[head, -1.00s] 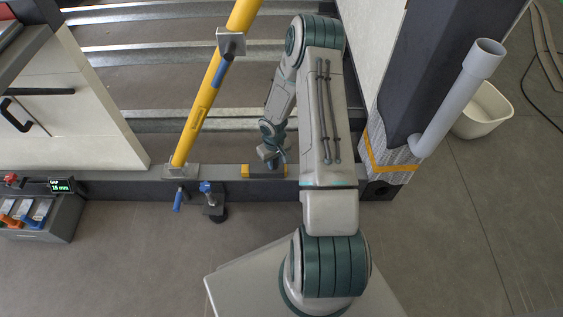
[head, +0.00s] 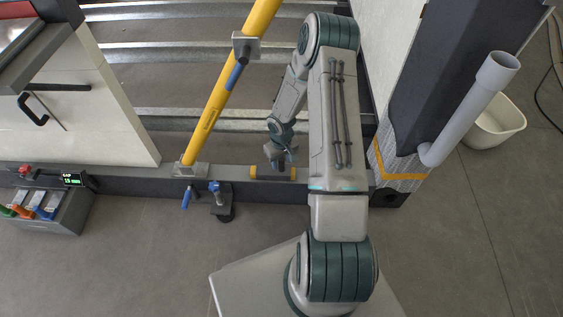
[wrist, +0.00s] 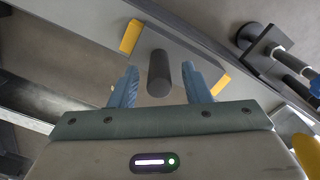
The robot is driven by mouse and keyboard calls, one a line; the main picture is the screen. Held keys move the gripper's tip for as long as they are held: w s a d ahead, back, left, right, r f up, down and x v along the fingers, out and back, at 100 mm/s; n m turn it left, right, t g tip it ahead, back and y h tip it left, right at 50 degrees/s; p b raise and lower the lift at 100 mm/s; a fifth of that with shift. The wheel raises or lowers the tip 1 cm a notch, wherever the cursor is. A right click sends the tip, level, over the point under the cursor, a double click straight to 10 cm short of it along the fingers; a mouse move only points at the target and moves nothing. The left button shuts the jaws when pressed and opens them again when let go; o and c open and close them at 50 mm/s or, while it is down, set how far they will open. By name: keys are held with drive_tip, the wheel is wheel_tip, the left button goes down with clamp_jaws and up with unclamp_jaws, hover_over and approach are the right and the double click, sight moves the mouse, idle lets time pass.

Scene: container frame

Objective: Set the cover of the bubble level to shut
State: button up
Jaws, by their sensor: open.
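The bubble level (head: 256,172) lies along the dark beam, its yellow ends showing on both sides of my gripper (head: 280,162) in the head view. In the wrist view the level (wrist: 181,58) is a grey body with yellow ends. A dark, rounded cylinder (wrist: 159,76), which may be its cover, stands out from the body towards the camera. My gripper (wrist: 160,84) is open. Its two blue fingers are on either side of the cylinder, with gaps visible. Whether the fingertips touch the level cannot be told. The vial is not seen.
A yellow diagonal brace (head: 212,106) and a clamp with a blue handle (head: 219,197) stand left of the level. A dark post with a grey pipe (head: 468,108) is to the right. A tool tray (head: 52,215) with a gap readout is at far left. The floor in front is mostly clear.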

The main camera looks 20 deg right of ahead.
wheel_tip(320, 180, up, 11)
drive_tip(key=p, duration=0.3)
drive_tip(key=shift+r+p, duration=0.2)
drive_tip(key=shift+p, duration=0.2)
